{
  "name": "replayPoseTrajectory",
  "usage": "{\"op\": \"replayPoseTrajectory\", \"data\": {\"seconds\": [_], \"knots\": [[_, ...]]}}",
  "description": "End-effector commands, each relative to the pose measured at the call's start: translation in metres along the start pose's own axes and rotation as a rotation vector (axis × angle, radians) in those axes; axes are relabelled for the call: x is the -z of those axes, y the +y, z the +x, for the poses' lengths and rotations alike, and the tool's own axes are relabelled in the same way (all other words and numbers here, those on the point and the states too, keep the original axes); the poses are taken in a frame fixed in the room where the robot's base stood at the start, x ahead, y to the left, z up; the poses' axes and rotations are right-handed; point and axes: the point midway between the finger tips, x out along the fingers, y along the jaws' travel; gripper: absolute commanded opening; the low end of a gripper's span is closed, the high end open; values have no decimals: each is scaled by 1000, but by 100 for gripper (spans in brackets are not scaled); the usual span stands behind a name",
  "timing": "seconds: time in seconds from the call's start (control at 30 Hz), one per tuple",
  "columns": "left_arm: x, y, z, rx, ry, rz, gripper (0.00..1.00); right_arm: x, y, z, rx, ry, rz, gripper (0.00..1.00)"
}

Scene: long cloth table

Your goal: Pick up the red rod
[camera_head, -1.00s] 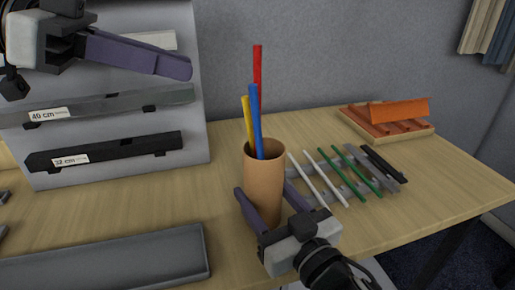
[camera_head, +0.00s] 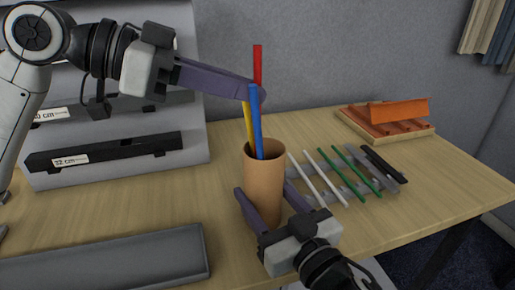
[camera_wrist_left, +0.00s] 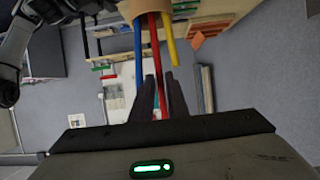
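The red rod (camera_head: 257,64) stands upright in a brown cup (camera_head: 264,190) with a blue rod (camera_head: 255,120) and a yellow rod (camera_head: 248,125). My left gripper (camera_head: 258,94) is at the red rod's upper part, just above the blue rod's top. In the left wrist view the red rod (camera_wrist_left: 154,45) runs from the cup rim down between my left gripper's fingertips (camera_wrist_left: 155,80), which sit close together and look closed on it. The contact itself is partly hidden. My right gripper (camera_head: 264,195) has its fingers on both sides of the cup and appears to hold it.
Right of the cup, white, green and black rods (camera_head: 345,170) lie on a grey rack. A wooden tray (camera_head: 430,131) with an orange piece is at the back right. A labelled grey board (camera_head: 190,120) stands at left, with a grey trough (camera_head: 110,265) in front.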

Motion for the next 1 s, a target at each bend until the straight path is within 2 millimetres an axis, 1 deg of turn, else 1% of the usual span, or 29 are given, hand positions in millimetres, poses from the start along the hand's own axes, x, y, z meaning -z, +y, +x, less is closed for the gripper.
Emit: {"op": "replayPoseTrajectory", "data": {"seconds": [0.03, 0.1, 0.13, 0.47, 0.57, 0.63, 0.77, 0.87, 0.97, 1.0], "knots": [[0, 0, 0, 0, 0, 0, 14, 0, 0, 0, 0, 0, 0, 33], [0, 0, 0, 0, 0, 0, 2, 0, 0, 0, 0, 0, 0, 33], [0, 0, 0, 0, 0, 0, 0, 0, 0, 0, 0, 0, 0, 33], [0, 0, -1, 0, 0, 0, 0, 0, 0, 0, 0, 0, 0, 33], [4, 0, -2, 1, 2, 1, 0, 0, 0, 0, 0, 0, 0, 33], [11, 0, -5, 1, 3, 1, 0, 0, 0, 0, 0, 0, 0, 33], [34, 0, -14, 1, 4, 5, 0, 0, 0, 0, 0, 0, 0, 33], [60, 1, -24, 0, 5, 6, 0, 0, 0, 0, 0, 0, 0, 33], [92, 1, -38, 1, 6, 6, 0, 0, 0, 0, 0, 0, 0, 33], [105, 1, -43, 2, 6, 5, 0, 0, 0, 0, 0, 0, 0, 33]]}}
